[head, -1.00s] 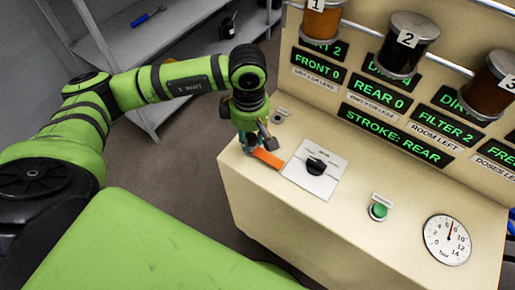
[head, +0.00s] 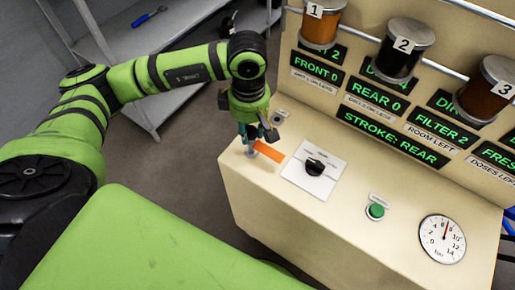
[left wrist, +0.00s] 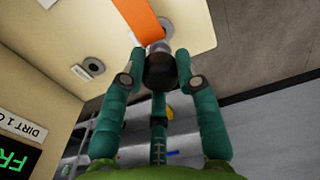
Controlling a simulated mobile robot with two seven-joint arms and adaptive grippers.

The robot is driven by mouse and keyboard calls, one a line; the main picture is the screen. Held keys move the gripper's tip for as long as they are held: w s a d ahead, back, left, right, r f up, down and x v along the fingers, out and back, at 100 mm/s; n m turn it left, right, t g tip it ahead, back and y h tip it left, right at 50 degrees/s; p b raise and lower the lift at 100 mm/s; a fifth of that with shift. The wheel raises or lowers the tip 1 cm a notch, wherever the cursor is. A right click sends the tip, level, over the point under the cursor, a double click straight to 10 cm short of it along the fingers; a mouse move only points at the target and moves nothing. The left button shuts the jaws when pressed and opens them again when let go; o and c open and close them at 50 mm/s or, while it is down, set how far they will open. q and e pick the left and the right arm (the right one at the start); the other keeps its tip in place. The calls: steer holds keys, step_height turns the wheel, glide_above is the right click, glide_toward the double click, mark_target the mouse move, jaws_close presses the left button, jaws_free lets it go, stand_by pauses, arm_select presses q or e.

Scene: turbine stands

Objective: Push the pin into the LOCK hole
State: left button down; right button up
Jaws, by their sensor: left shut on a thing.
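My left gripper (head: 258,134) is shut on the pin by its dark round knob (left wrist: 160,72), seen in the left wrist view between the two teal fingers (left wrist: 160,80). An orange strip (head: 268,152) hangs at the pin and also shows in the left wrist view (left wrist: 138,18). The gripper is over the left end of the cream console top. A grey ring-shaped socket (left wrist: 165,24) shows just beyond the knob; whether the pin's tip is in it is hidden. A second grey round socket (left wrist: 93,67) has a small label, too small to read. My right gripper is not in view.
The cream console (head: 262,205) carries a black rotary knob (head: 314,166) on a white plate, a green button (head: 376,211) and a gauge (head: 442,239). Green displays and numbered jars stand behind. Grey shelves (head: 175,50) are at the back left.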

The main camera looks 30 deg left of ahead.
arm_select(q)
steer(key=shift+r+p, duration=0.65)
steer(key=shift+r, duration=1.1)
